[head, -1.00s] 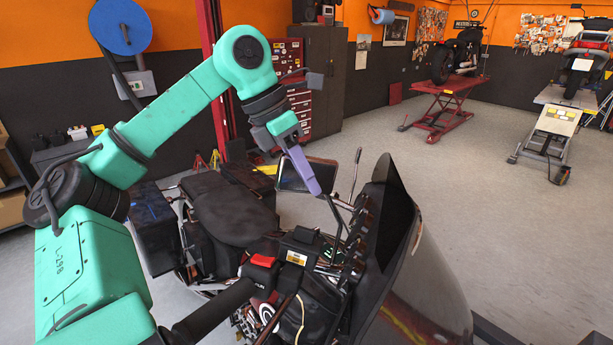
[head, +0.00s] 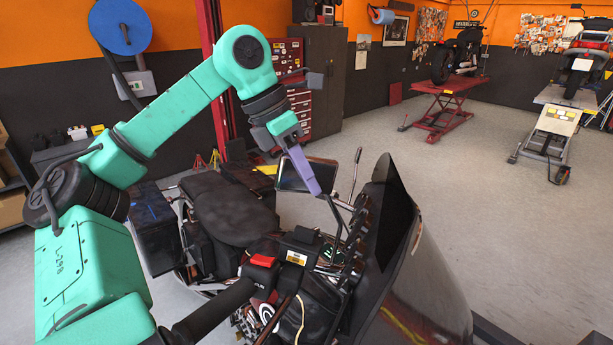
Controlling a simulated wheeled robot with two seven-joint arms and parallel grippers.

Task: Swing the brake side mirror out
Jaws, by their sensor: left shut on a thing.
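The side mirror (head: 326,174) is a dark rectangular panel with a thin pale edge, standing over the handlebar area of the motorcycle (head: 230,210). Its thin dark stalk (head: 336,215) runs down toward the controls. My left arm reaches in from the left. My left gripper (head: 312,183), with purple fingers, crosses in front of the mirror and is shut on it at its lower edge, near the stalk. The fingers cover part of the mirror, so the exact contact is hidden. My right gripper is not in view.
A black grip with a red switch (head: 262,261) lies in the near foreground. The dark windscreen (head: 393,215) and fairing rise right of the mirror. A thin upright lever (head: 356,175) stands between them. Open floor (head: 470,200) lies to the right, with lifts behind.

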